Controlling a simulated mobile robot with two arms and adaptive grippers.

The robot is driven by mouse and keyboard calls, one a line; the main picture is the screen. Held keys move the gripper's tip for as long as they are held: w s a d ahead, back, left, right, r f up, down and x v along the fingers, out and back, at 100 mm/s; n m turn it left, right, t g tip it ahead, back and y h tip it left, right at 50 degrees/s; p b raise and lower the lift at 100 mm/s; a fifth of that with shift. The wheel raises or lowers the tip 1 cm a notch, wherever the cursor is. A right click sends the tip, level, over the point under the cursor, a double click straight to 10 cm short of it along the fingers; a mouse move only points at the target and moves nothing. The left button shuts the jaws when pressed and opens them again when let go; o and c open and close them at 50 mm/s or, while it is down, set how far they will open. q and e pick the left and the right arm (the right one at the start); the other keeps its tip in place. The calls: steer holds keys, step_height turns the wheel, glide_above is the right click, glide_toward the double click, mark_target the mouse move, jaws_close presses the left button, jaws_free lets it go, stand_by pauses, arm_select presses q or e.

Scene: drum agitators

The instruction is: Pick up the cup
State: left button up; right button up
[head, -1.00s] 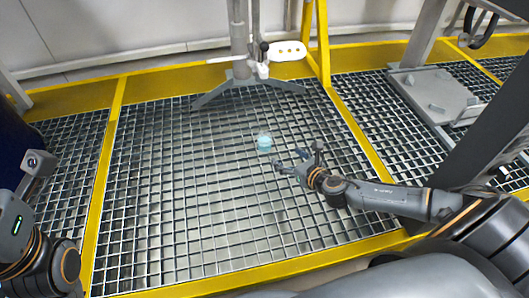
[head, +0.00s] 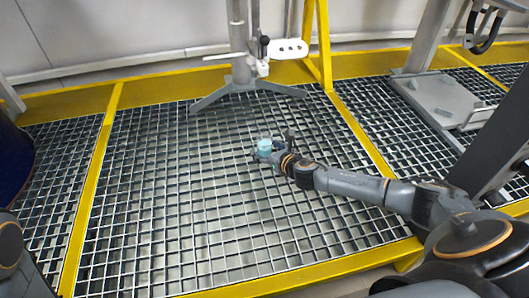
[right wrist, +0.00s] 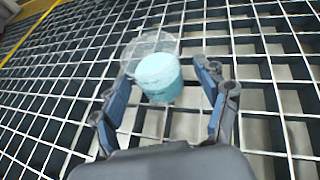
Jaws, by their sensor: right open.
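The cup (head: 265,145) is small and light blue with a clear rim, and it sits on the metal grating near the middle of the head view. In the right wrist view the cup (right wrist: 159,76) is between the two blue-padded fingers of my right gripper (right wrist: 165,100), with a visible gap to the fingers. My right gripper (head: 265,156) is open around the cup's near side in the head view. My left gripper is not visible; only part of my left arm shows at the lower left edge.
The grating floor (head: 190,200) is framed by yellow beams (head: 92,190). A grey stand with splayed feet (head: 242,72) rises behind the cup. A grey plate (head: 437,93) lies at the right. The grating left of the cup is clear.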

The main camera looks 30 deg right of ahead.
steer(key=shift+w+f, duration=0.2)
steer(key=shift+w, duration=0.2)
steer(key=c, duration=1.3)
steer(key=shift+o, duration=0.2)
steer(key=shift+r, duration=0.2)
